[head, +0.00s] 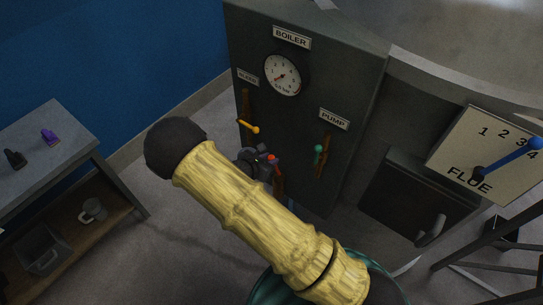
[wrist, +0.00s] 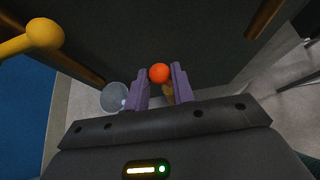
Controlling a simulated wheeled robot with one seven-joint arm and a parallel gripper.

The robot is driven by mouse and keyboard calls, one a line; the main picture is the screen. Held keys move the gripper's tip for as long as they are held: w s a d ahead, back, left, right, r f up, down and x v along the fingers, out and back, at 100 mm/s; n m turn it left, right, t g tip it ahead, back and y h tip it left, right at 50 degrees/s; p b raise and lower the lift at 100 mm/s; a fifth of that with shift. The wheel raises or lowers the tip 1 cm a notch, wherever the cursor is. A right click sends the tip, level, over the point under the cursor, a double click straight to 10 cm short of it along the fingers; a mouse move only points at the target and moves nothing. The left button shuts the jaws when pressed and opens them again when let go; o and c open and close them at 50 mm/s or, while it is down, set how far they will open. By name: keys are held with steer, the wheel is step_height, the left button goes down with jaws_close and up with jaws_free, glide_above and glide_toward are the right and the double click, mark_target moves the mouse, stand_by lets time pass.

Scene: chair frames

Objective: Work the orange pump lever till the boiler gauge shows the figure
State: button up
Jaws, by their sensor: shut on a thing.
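The orange knob (head: 271,158) of a lever is low on the front of the dark boiler cabinet (head: 340,50). My gripper (head: 262,161) is shut on this orange lever; the wrist view shows the orange ball (wrist: 159,73) between my two purple-grey fingers (wrist: 158,88). The lever's brown lower part (head: 279,181) shows just below my gripper. The round white boiler gauge (head: 283,75) is high on the panel, under a BOILER plate. Its needle seems to point to the lower left; the small print under it is hard to read.
A yellow-knobbed lever (head: 250,127) is left of my gripper; its knob is close in the wrist view (wrist: 45,34). A FLUE board (head: 466,140) with a blue handle (head: 515,158) is at the right. A bench (head: 55,130) stands left. Open floor lies between.

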steer(key=shift+s+a+f+b, duration=0.2)
steer(key=shift+s+a+f, duration=0.3)
steer(key=shift+s+a, duration=0.3)
steer(key=shift+s+a+f+b, duration=0.2)
steer(key=shift+s+a+f, duration=0.3)
steer(key=shift+s, duration=0.4)
steer(key=shift+a, duration=0.1)
steer(key=shift+s+a+f+b, duration=0.6)
steer(key=shift+s+f, duration=0.2)
steer(key=shift+f, duration=0.05)
steer(key=shift+s+a+f+b, duration=0.6)
steer(key=shift+s+f, duration=0.2)
steer(key=shift+f, duration=0.05)
steer(key=shift+r, duration=0.1)
steer(key=shift+w+d+r, duration=0.3)
steer(key=shift+w+r, duration=0.1)
steer(key=shift+w+d+r+p, duration=0.25)
steer(key=shift+w+d+r, duration=0.5)
steer(key=shift+w+r, duration=0.15)
steer(key=shift+w+d+r+p, duration=0.25)
steer(key=shift+w+d+r, duration=0.5)
steer(key=shift+w, duration=0.2)
steer(key=shift+r, duration=0.1)
